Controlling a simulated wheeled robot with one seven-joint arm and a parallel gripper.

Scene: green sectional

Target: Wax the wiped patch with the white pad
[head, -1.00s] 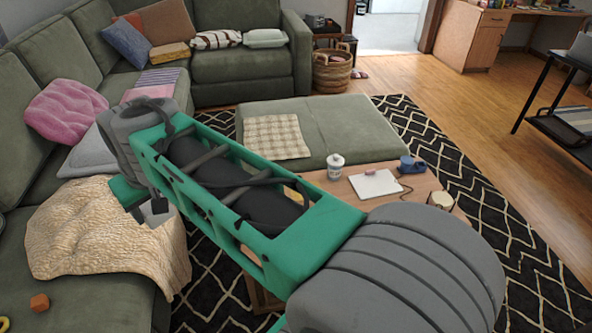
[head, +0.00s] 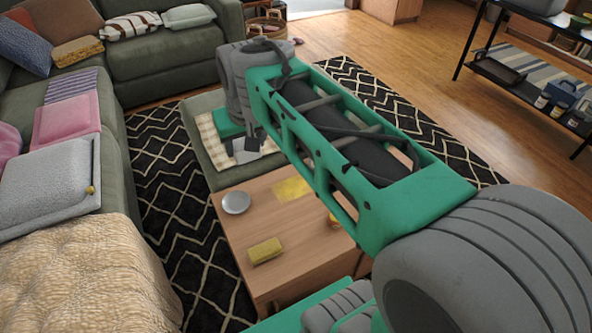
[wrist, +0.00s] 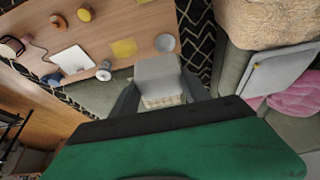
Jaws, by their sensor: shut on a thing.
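My gripper (head: 246,143) is shut on a pale grey-white pad (wrist: 158,68), which shows between the fingers in the wrist view. In the head view the gripper appears in front of the green ottoman's near end, beyond the table, and my arm hides part of the scene. The patch (head: 292,188) is a yellow rectangle on the wooden coffee table (head: 232,236); it also shows in the wrist view (wrist: 124,47). The pad looks apart from the patch.
A round pale dish (head: 236,202) and a yellow sponge (head: 265,250) are on the table. The green sofa (head: 160,70) lies left and behind.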

